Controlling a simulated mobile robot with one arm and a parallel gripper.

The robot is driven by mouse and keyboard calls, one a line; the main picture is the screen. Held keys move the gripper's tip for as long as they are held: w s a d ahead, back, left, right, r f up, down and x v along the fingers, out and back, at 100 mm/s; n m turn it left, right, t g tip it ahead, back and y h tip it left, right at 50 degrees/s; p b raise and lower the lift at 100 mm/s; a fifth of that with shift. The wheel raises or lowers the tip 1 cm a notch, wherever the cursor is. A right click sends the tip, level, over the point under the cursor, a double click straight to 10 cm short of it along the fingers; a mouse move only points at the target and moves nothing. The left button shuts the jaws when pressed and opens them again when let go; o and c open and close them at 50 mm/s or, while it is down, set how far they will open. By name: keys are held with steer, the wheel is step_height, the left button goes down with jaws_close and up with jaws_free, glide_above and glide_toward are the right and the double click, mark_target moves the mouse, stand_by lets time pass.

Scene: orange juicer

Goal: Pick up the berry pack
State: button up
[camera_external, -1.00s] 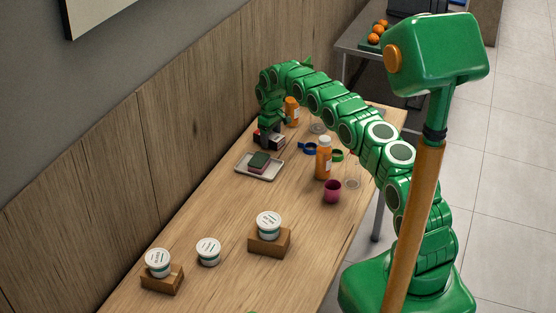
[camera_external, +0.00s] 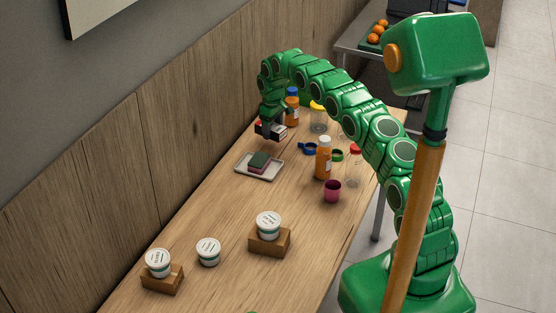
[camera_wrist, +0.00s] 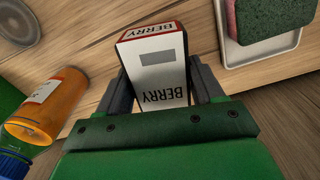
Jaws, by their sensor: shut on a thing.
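The berry pack (camera_wrist: 157,73) is a small white box with red edges and the word BERRY on it. In the wrist view it sits between the two dark fingers of my gripper (camera_wrist: 157,88), which are shut on its sides. In the external view my gripper (camera_external: 270,124) holds the pack (camera_external: 274,131) above the far part of the wooden table, just behind the tray. The pack's far side is hidden.
A light tray (camera_external: 244,171) with a green and pink sponge (camera_external: 260,160) lies close by. An orange bottle with a blue cap (camera_external: 292,108), another orange bottle (camera_external: 323,160), a magenta cup (camera_external: 332,190) and several white tubs stand on the table (camera_external: 215,205).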

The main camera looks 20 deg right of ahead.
mark_target(278, 131)
steer(key=s+r, duration=0.2)
steer(key=r, duration=0.1)
steer(key=s+r, duration=0.1)
steer(key=s, duration=0.1)
steer(key=shift+d+r, duration=0.25)
steer(key=s+d+r, duration=0.1)
steer(key=s+r, duration=0.2)
steer(key=s, duration=0.5)
steer(key=shift+s+r, duration=0.15)
steer(key=shift+r, duration=0.15)
